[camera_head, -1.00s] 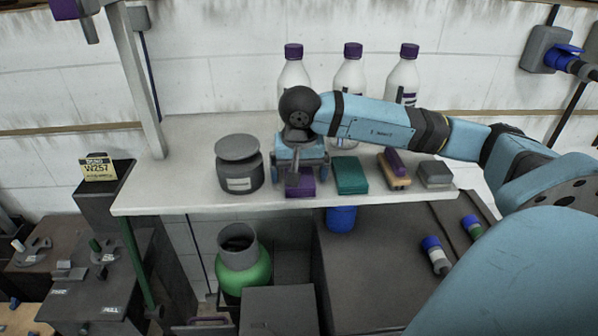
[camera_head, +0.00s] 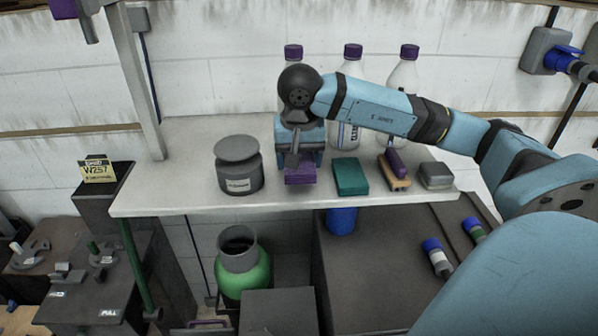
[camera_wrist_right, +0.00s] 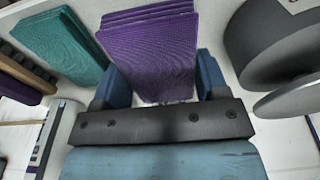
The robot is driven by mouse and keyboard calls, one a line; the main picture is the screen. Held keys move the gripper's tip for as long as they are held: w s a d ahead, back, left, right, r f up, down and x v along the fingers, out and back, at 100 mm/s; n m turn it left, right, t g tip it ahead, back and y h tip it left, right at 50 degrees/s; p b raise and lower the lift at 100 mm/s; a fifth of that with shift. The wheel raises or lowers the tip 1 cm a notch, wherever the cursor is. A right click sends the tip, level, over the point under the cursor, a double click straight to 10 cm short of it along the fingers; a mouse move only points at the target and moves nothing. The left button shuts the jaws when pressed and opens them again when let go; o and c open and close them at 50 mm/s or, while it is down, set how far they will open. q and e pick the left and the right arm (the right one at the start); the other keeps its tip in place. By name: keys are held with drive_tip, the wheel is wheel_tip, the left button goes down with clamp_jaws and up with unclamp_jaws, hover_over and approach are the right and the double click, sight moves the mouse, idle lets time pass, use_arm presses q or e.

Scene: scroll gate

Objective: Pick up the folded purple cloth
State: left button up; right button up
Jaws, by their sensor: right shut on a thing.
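The folded purple cloth (camera_head: 299,174) is at the front of the white shelf, between the grey pot and the green cloth. My right gripper (camera_head: 299,160) comes down from above and is shut on it. In the right wrist view the purple cloth (camera_wrist_right: 152,52) shows its stacked folds between the two blue fingers (camera_wrist_right: 152,85). In the head view the cloth appears slightly above the shelf surface, with a shadow below it. My left gripper is not clearly in view.
A lidded grey pot (camera_head: 238,165) stands left of the cloth. A folded green cloth (camera_head: 350,176), a brush (camera_head: 396,172) and a grey block (camera_head: 436,175) lie to the right. Several white bottles with purple caps (camera_head: 352,50) stand behind.

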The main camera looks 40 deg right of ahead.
wheel_tip(320, 180, up, 7)
drive_tip(key=shift+w+f+b, duration=0.1)
drive_tip(key=shift+b, duration=0.4)
wheel_tip(320, 180, up, 9)
drive_tip(key=p, duration=0.2)
